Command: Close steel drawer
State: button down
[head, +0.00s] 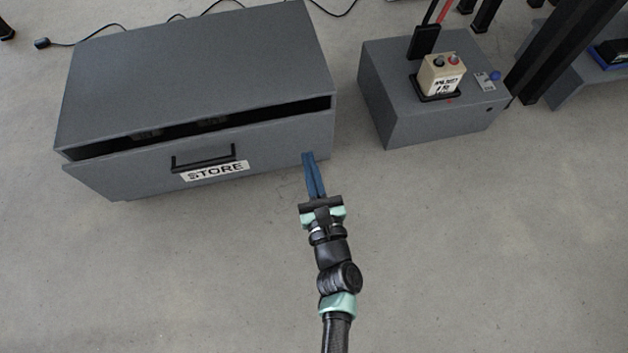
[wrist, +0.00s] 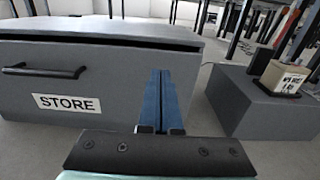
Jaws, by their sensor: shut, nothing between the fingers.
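The grey steel drawer (head: 250,145) has a black bar handle (head: 204,158) and a white STORE label (head: 215,171) on its front. It stands slightly open, with a dark gap along its top edge under the cabinet top (head: 200,65). In the wrist view the drawer front (wrist: 112,85) fills the left side, with its handle (wrist: 45,71) at far left. My gripper (head: 309,156) has its blue fingers shut and empty. The fingertips are at the right end of the drawer front, right of the handle; whether they touch it I cannot tell.
A grey box (head: 425,115) with a beige control unit (head: 441,76) stands to the right, across a narrow strip of floor. Black frame legs (head: 565,50) rise at the upper right. Cables lie behind the cabinet. The floor (head: 180,270) in front of the drawer is clear.

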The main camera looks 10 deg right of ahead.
aim_at(299, 121)
jog(key=w+b, duration=0.2)
jog(key=w, duration=0.5)
jog(key=shift+w+b, duration=0.3)
jog(key=shift+w, duration=0.05)
jog(key=shift+d, duration=0.1)
